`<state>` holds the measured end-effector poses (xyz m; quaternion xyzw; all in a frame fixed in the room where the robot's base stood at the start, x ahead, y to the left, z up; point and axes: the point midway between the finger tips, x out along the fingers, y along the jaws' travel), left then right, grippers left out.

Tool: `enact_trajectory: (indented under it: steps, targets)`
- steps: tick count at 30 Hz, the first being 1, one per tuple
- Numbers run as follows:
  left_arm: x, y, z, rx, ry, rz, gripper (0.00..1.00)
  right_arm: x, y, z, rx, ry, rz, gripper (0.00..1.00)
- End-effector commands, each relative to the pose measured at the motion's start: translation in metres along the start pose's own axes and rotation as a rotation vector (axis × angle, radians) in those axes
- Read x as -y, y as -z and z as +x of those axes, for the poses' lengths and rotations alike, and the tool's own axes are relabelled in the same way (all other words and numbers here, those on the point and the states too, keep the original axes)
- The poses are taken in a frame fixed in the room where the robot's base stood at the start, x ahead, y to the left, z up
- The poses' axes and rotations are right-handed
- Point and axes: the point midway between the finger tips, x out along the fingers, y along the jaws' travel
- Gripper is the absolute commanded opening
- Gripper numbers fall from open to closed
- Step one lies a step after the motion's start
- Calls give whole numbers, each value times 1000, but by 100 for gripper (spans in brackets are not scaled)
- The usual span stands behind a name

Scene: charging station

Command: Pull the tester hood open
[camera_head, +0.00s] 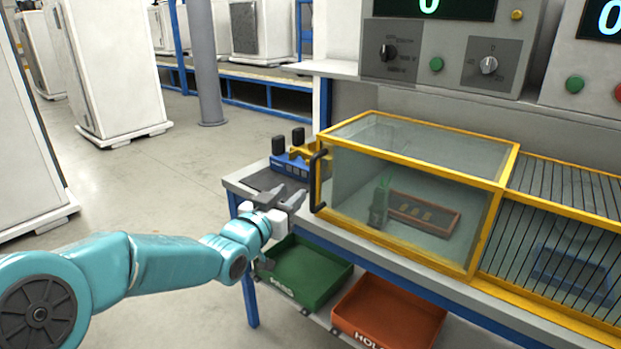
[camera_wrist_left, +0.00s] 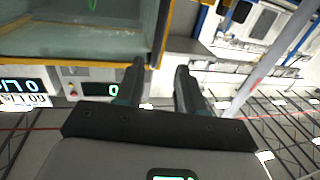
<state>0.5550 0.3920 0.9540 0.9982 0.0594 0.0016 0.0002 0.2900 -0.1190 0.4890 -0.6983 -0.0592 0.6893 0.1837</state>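The tester hood (camera_head: 418,170) is a clear box with a yellow frame, sitting down over the bench. Its black bar handle (camera_head: 317,182) is on its left end. Inside the hood are a dark green part (camera_head: 380,203) and a brown tray (camera_head: 424,214). My left gripper (camera_head: 291,197) is just left of the handle, its fingers spread and empty, apparently apart from the handle. In the left wrist view, the gripper (camera_wrist_left: 160,70) shows a gap between its fingers, and the yellow hood frame (camera_wrist_left: 75,60) is at upper left. My right gripper is not in view.
A blue and yellow fixture (camera_head: 291,162) stands on the bench left of the hood. A yellow-framed barred cage (camera_head: 560,240) adjoins the hood's right. Green (camera_head: 308,270) and orange (camera_head: 388,312) bins are below. Control panels (camera_head: 440,50) are behind. The floor at left is open.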

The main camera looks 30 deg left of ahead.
Motion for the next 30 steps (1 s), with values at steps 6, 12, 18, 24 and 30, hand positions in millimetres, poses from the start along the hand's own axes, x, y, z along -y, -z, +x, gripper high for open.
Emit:
enact_trajectory:
  steps: [6,12,18,24,30]
  targets:
    - [-4,0,54,3,-3,-2,38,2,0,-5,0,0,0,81]
    - [-3,-1,90,2,-2,-1,38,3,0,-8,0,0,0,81]
    - [-1,-1,105,3,-1,-1,38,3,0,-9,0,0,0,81]
    - [1,-2,106,3,0,-1,38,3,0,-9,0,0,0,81]
    - [2,-1,106,3,0,-1,0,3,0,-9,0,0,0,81]
